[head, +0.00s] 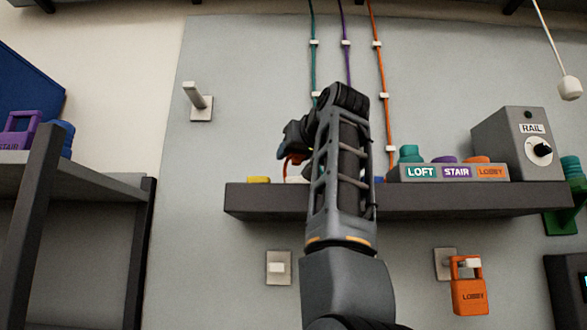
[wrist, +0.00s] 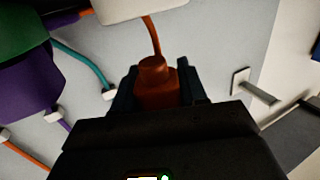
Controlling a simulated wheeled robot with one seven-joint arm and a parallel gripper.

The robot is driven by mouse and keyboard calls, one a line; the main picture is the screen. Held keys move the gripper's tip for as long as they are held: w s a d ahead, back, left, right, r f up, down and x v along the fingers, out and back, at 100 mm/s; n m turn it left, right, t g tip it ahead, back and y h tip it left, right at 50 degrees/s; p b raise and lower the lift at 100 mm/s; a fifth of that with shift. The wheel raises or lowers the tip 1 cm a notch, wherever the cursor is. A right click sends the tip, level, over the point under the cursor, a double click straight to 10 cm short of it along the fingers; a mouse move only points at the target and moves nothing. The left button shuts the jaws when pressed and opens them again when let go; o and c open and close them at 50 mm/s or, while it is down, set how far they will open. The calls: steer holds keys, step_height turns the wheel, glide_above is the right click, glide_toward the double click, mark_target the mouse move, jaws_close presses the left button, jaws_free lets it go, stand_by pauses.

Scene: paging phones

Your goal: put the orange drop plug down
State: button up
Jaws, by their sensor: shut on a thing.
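In the head view my gripper (head: 294,142) is up in front of the wall, above the left part of the grey shelf (head: 430,199). The plug is mostly hidden there behind my gripper and arm; a bit of orange cord shows just below the gripper.
The shelf holds a yellow piece (head: 259,180), a LOFT/STAIR/LOBBY block (head: 447,173) and a grey RAIL box (head: 514,145). A wall peg (head: 197,100) stands out at upper left. An orange LOBBY padlock (head: 469,294) hangs below the shelf. A dark rack (head: 60,169) stands left.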

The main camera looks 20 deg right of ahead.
step_height(320, 180, down, 4)
steer(key=shift+a+r, duration=0.1)
steer(key=shift+f, duration=0.2)
steer(key=shift+w+f, duration=0.1)
steer(key=shift+f, duration=0.75)
steer(key=o, duration=1.1)
steer(key=shift+f, duration=0.15)
steer(key=shift+r, duration=0.3)
steer(key=s, duration=0.4)
steer(key=s+r+b, duration=0.1)
steer(key=s, duration=0.3)
steer(key=s+d+r+b, duration=0.1)
steer(key=s, duration=0.3)
steer(key=shift+s, duration=0.1)
